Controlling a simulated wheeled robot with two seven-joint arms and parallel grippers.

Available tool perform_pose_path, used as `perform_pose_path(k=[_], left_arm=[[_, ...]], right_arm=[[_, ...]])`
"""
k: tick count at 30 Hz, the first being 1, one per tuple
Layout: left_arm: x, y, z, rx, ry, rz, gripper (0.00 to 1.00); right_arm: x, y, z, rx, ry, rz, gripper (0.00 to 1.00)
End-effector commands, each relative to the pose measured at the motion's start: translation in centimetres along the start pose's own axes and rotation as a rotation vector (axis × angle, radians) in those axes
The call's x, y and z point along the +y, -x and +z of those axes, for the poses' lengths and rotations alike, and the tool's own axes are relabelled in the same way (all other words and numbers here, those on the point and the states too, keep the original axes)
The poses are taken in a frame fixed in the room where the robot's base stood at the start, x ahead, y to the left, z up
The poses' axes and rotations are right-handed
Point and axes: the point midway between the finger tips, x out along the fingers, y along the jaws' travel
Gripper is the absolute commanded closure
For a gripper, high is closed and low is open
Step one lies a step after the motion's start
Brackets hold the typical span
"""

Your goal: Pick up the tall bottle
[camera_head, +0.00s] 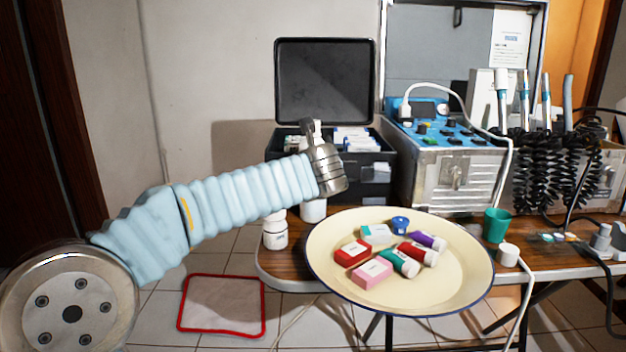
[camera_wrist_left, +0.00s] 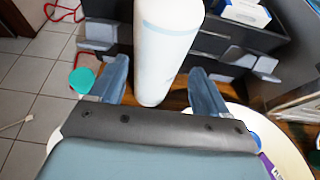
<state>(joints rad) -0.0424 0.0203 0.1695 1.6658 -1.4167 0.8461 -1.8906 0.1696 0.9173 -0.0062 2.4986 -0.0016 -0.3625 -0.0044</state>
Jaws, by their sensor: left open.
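The tall bottle (camera_head: 314,210) is white and stands upright at the table's left back, mostly hidden behind my left wrist in the head view. In the left wrist view the tall bottle (camera_wrist_left: 165,50) is a large white cylinder between the two blue fingers. My left gripper (camera_wrist_left: 158,76) is open around it, a finger on each side; gaps show between fingers and bottle. In the head view the wrist end of my left arm (camera_head: 328,168) is in front of the bottle and the fingers are hidden. My right gripper is not in view.
A shorter white bottle (camera_head: 275,232) stands to the left, near the table edge. A cream tray (camera_head: 440,290) holds small boxes and bottles. An open black case (camera_head: 375,172) and a metal dental unit (camera_head: 455,180) stand behind. A green cup (camera_head: 496,225) is at right.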

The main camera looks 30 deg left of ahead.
Motion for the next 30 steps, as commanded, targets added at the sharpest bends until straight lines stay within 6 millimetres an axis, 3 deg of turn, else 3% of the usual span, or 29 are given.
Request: perform_pose_path(k=[5,13,20,30], left_arm=[[0.1,-1.2,-0.1,0.002,0.0,0.001,0.24],[0.4,-5.2,-0.2,0.001,0.001,0.002,0.24],[0.3,-5.7,-0.2,0.0,0.0,0.0,0.24],[0.3,-5.6,-0.1,-0.001,0.0,-0.001,0.73]], right_arm=[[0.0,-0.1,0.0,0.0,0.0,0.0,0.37],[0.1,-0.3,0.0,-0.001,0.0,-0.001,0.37],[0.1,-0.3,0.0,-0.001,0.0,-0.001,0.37],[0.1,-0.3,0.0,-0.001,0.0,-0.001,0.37]])
